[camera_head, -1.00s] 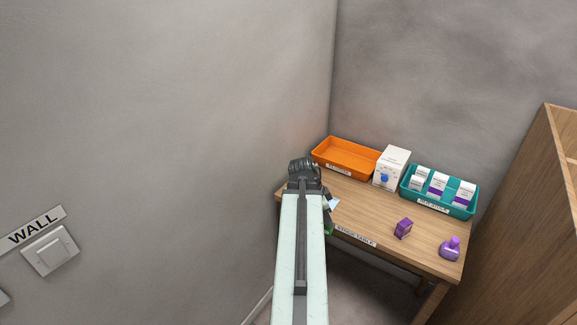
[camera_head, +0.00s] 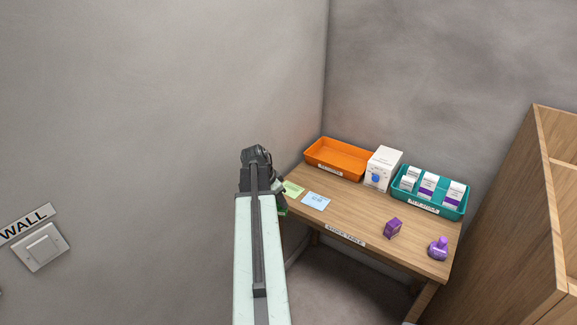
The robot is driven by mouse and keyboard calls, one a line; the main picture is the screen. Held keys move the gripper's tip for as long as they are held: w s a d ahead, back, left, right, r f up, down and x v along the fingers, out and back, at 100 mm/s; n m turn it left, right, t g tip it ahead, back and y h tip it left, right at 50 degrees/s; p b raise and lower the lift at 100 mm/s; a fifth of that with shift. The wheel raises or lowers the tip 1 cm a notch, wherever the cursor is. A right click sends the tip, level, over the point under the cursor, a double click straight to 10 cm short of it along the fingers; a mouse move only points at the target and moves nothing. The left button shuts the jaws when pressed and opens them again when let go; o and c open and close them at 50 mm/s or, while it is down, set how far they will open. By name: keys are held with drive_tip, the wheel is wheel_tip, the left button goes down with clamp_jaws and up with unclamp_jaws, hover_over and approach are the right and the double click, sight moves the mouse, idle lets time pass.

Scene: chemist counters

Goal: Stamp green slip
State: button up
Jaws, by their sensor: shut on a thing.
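The green slip (camera_head: 293,189) lies flat near the left end of the wooden table (camera_head: 350,218), partly behind my arm. A blue slip (camera_head: 316,201) lies just to its right. My gripper (camera_head: 279,188) is at the table's left end, beside the green slip, and mostly hidden by my own arm. It is shut on a small green thing (camera_head: 282,208), of which only a sliver shows. Its shape and whether it touches anything cannot be told. A purple stamp-like thing with a knob (camera_head: 438,249) stands at the table's front right, with a small purple box (camera_head: 393,228) to its left.
An orange tray (camera_head: 338,174), empty, stands at the table's back. A white box (camera_head: 384,169) with a blue spot and a teal tray (camera_head: 436,208) of white cartons stand right of it. A wall rises close on the left. A wooden cabinet (camera_head: 500,230) stands right.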

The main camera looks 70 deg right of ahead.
drive_tip(key=w+d+r+n+t+p, duration=0.1)
drive_tip(key=w+d+n, duration=0.1)
drive_tip(key=d, duration=0.7)
drive_tip(key=w+d+r+n, duration=0.1)
drive_tip(key=w+d, duration=0.1)
drive_tip(key=d, duration=0.8)
drive_tip(key=b, duration=0.6)
hover_over(288, 191)
drive_tip(key=shift+h, duration=0.4)
wheel_tip(288, 191, down, 6)
drive_tip(key=shift+f, duration=0.25)
drive_tip(key=shift+f+b, duration=0.45)
drive_tip(key=shift+f, duration=0.05)
drive_tip(key=shift+r, duration=0.1)
wheel_tip(288, 191, up, 7)
drive_tip(key=p, duration=0.7)
idle(0.3)
